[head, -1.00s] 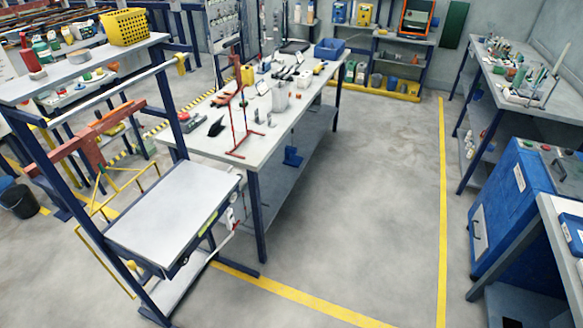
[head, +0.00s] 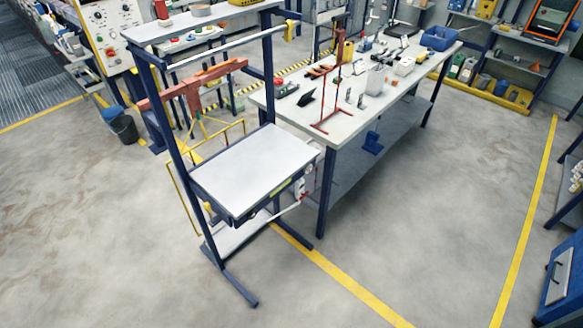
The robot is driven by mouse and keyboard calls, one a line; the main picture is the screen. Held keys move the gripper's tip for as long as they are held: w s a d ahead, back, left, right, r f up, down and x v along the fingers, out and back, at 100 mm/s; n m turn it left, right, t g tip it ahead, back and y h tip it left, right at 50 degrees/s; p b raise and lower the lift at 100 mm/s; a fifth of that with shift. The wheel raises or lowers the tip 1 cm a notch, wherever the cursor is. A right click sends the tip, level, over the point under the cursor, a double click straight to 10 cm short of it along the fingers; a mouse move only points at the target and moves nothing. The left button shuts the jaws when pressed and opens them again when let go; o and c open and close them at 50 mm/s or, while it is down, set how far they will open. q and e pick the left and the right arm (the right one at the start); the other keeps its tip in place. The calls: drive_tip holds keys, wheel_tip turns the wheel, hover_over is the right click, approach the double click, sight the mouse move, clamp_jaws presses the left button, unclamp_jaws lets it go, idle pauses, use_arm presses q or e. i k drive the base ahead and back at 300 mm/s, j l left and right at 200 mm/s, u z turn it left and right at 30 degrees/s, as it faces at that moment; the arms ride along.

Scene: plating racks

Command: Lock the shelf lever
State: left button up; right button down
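A shelf rack (head: 173,115) with a dark blue frame stands left of centre in the head view. Its middle shelf (head: 255,165) has a bare white top and a dark blue edge with a yellow-green label. A small white unit with red parts (head: 303,186) sits at the shelf's right end. A thin pale bar with a reddish end (head: 288,209) shows just below it. These parts are too small to tell which is the lever or whether it is locked. Neither of my grippers is in view.
A long workbench (head: 345,135) with tools and a red stand (head: 335,85) adjoins the rack at right. A black bucket (head: 124,128) stands behind left. The floor before the rack is clear apart from its protruding foot (head: 240,290) and a yellow line (head: 340,275).

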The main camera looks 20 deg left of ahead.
sight(206, 206)
drive_tip(key=u, duration=1.45)
